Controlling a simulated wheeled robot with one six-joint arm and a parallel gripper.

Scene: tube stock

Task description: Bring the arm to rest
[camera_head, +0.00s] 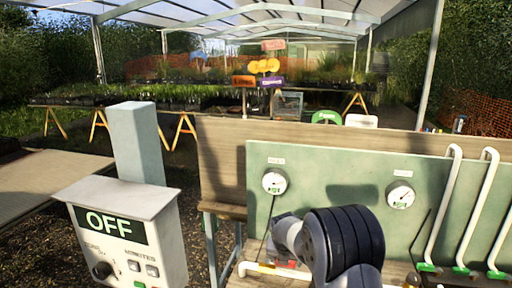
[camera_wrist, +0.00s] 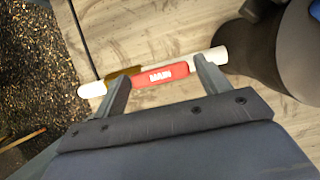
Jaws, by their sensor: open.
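My gripper (camera_wrist: 161,71) is open in the wrist view, its two fingers spread. A red handle marked MAIN (camera_wrist: 160,75) on a white pipe (camera_wrist: 92,89) shows between the fingertips, one finger near each end. I cannot tell whether the fingers touch it. In the head view, my dark arm is over the bench at the lower right and hides most of the gripper. A bit of red (camera_head: 287,263) shows beside it, low on the bench.
A green panel (camera_head: 330,170) with two gauges (camera_head: 274,181) stands behind the arm. White bent pipes (camera_head: 483,200) rise at its right. Plant tables (camera_head: 150,98) stand farther back.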

